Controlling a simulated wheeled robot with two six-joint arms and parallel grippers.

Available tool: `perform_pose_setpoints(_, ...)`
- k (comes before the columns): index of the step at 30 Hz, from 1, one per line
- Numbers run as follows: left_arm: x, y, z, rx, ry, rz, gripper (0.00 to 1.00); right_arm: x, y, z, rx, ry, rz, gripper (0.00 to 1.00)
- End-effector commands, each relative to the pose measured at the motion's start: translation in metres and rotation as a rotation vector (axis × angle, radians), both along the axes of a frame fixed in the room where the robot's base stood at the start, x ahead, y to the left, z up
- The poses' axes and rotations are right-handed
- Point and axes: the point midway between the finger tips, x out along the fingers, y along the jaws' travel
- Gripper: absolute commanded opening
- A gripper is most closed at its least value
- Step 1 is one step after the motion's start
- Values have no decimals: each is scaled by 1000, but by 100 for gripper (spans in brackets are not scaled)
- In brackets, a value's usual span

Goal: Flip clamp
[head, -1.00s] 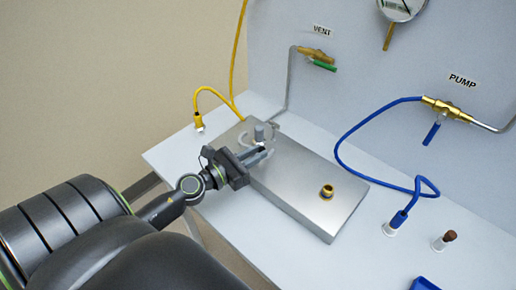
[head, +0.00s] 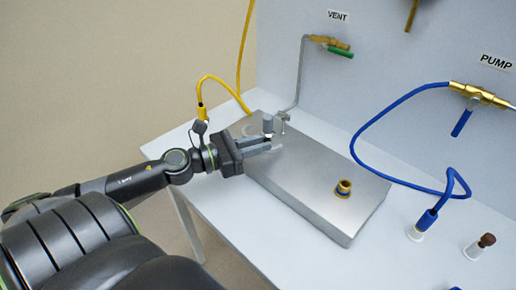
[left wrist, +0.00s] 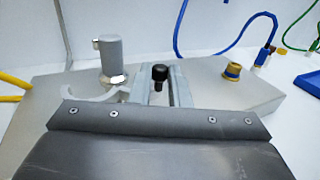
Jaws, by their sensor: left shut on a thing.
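The clamp (left wrist: 88,92) is a pale, open C-shaped piece at the left end of a flat metal box (head: 313,190). In the left wrist view its curved arm lies beside the foot of an upright grey cylinder (left wrist: 110,58), which also shows in the head view (head: 268,124). A black knob (left wrist: 159,73) stands between the fingers of my left gripper (left wrist: 162,84). My left gripper (head: 268,143) reaches in from the left, low over the box, shut on the clamp at its knob. The fingers partly hide the clamp. My right gripper is not in view.
A brass port (head: 343,189) rises from the box's right part. A yellow hose (head: 222,83) hangs behind left. A blue hose (head: 362,145) loops from the PUMP valve (head: 480,95) to the bench. A corked vial (head: 480,247) stands right. The VENT valve (head: 328,44) is on the back wall.

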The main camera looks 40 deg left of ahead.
Motion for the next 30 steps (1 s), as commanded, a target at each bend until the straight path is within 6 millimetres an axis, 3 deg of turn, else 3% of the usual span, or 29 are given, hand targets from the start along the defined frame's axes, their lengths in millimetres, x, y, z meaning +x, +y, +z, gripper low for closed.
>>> perform_pose_setpoints(12, 0, 1, -2, 1, 4, 1, 0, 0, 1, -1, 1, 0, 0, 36)
perform_pose_setpoints(13, 0, 1, -2, 1, 4, 0, 20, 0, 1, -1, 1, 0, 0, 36)
perform_pose_setpoints(17, 0, 1, -2, 1, 4, -1, 37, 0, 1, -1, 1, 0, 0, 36)
perform_pose_setpoints(30, 2, 2, -2, 1, 3, -5, 37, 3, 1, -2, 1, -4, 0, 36)
